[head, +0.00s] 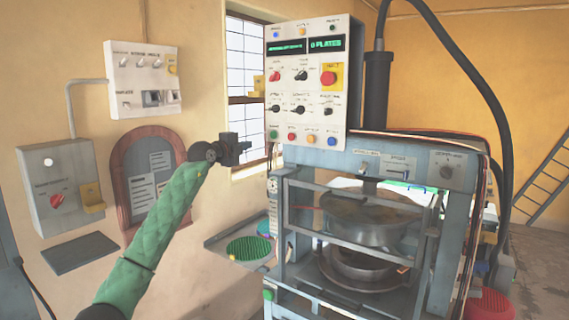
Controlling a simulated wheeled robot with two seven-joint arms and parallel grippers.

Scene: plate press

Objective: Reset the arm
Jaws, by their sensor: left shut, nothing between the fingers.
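My left arm, in a green quilted sleeve, reaches up from the bottom left of the head view. My left gripper (238,150) is dark, shut and empty. It is in the air in front of the wall and window, just left of the control panel (305,90), and looks apart from it. The panel has coloured buttons, knobs, a red button and two lit displays; the right one seems to read "0 PLATES". Below it stands the plate press (367,158) with a barred front guard and round metal parts inside. My right gripper is not in view.
A tray with a green ribbed disc (248,248) sits left of the press. A switch box (143,80), a grey box with a red knob (62,187) and a framed board (152,175) are on the left wall. A thick black hose (478,75) arches over the press. Floor shows at right.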

